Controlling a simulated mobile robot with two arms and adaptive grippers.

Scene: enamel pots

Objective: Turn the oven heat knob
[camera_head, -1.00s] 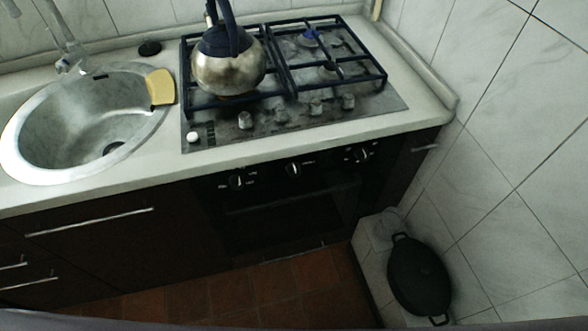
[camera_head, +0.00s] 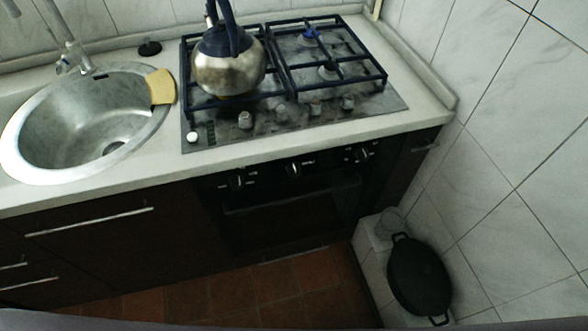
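The black oven (camera_head: 290,210) is built in under the counter, with its door closed. Three knobs sit in a row on its front panel: a left knob (camera_head: 237,181), a middle knob (camera_head: 294,169) and a right knob (camera_head: 365,154). White markings beside them are too small to read. Neither of my grippers is in the head view.
A metal kettle (camera_head: 228,62) stands on the left grate of the gas hob (camera_head: 165,150), which has its own knobs along the front. A round sink (camera_head: 40,172) with a yellow sponge (camera_head: 160,87) is at left. A black lidded pan (camera_head: 419,277) is low at right, by the tiled wall. The red floor before the oven is clear.

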